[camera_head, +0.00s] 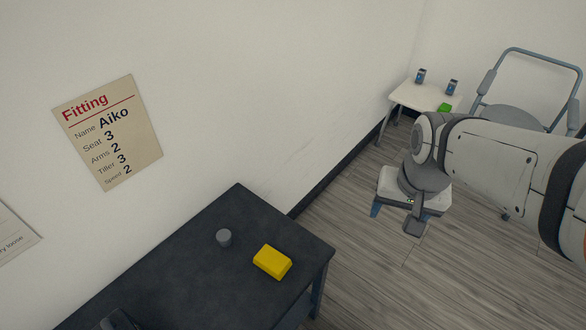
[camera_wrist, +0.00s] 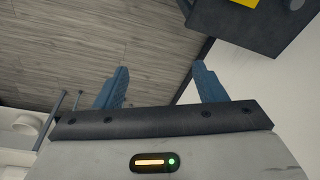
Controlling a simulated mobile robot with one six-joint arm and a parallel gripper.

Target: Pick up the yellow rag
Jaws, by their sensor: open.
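The yellow rag (camera_head: 272,262) is a small folded block lying on the dark table (camera_head: 190,275), near its right end. In the wrist view a piece of the yellow rag (camera_wrist: 245,3) shows at the top edge, cut off by the frame. My gripper (camera_head: 392,212) hangs over the floor to the right of the table, apart from the rag. In the wrist view its two blue fingers (camera_wrist: 160,80) stand apart with nothing between them.
A grey cylinder (camera_head: 224,238) stands on the table left of the rag. A poster (camera_head: 108,132) hangs on the wall. A small white table (camera_head: 425,99) with two small items and a green object (camera_head: 444,107) stands at the back, beside a blue-framed chair (camera_head: 515,118). Open floor lies between.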

